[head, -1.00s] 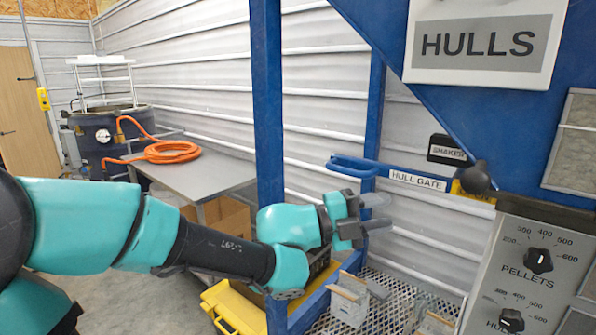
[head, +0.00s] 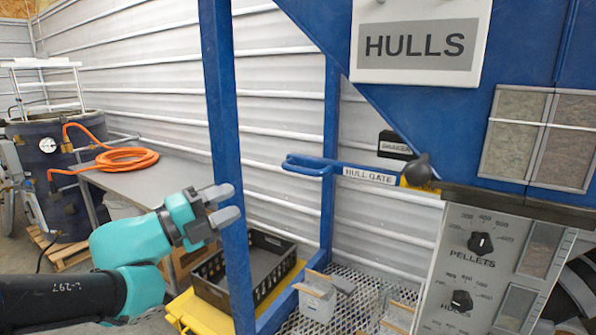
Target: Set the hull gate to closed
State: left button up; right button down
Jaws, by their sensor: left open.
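The hull gate is a blue lever (head: 330,168) with a looped handle at its left end and a white "HULL GATE" label. It extends left from a dark round knob and a yellow piece (head: 418,172) under the blue hopper. The lever looks nearly level, tilting slightly down to the right. My left gripper (head: 222,204) is open and empty, left of the handle and a little lower, overlapping the blue post in the picture. It is apart from the lever. My right gripper is not in view.
A blue upright post (head: 222,100) stands left of the lever, close to my left gripper. A panel with PELLETS and HULLS dials (head: 480,243) is at right. A black crate (head: 262,262) sits below. An orange hose (head: 127,160) lies on the grey table.

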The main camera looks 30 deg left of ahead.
aim_at(297, 172)
pick_arm(q)
jog(key=shift+x, duration=8.55)
jog(key=shift+a, duration=0.1)
grip_shut()
